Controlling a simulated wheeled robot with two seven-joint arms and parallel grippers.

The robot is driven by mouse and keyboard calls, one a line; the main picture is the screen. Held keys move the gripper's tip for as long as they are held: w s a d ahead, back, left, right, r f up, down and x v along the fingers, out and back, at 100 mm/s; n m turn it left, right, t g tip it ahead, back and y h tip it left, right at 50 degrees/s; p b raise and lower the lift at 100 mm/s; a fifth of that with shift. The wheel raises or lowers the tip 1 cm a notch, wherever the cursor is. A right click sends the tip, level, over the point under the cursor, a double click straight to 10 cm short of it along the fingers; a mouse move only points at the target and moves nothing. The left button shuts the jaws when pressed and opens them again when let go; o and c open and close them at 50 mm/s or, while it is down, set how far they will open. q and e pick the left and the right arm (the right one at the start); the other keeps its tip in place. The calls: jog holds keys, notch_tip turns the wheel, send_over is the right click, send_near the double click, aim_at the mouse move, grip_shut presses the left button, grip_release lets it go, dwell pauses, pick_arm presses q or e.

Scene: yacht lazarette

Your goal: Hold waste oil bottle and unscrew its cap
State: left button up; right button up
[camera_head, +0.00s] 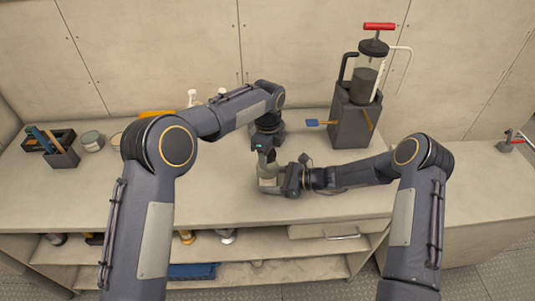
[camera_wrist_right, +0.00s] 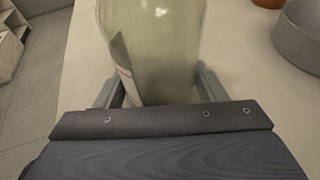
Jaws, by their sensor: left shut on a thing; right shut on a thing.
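The waste oil bottle (camera_head: 268,182) stands on the countertop near its front middle, pale and translucent. It fills the middle of the right wrist view (camera_wrist_right: 160,50), with part of a label on its left side. My right gripper (camera_head: 272,187) is shut on the bottle's body from the right; its fingers show on both sides of it in the wrist view (camera_wrist_right: 158,90). My left gripper (camera_head: 267,157) points down over the bottle's top and is shut on what appears to be the cap. The cap itself is hidden by the gripper.
A hand pump with a red handle (camera_head: 379,26) stands in a grey holder (camera_head: 350,125) at the back right. A blue brush (camera_head: 312,123) lies left of it. A tool caddy (camera_head: 62,157) and tins (camera_head: 92,141) stand at the left. Shelves below hold several items.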

pick_arm(q)
jog(key=shift+r, duration=1.05)
jog(key=shift+r, duration=2.05)
pick_arm(e)
jog(key=o, duration=1.5)
jog(key=shift+c, duration=0.2)
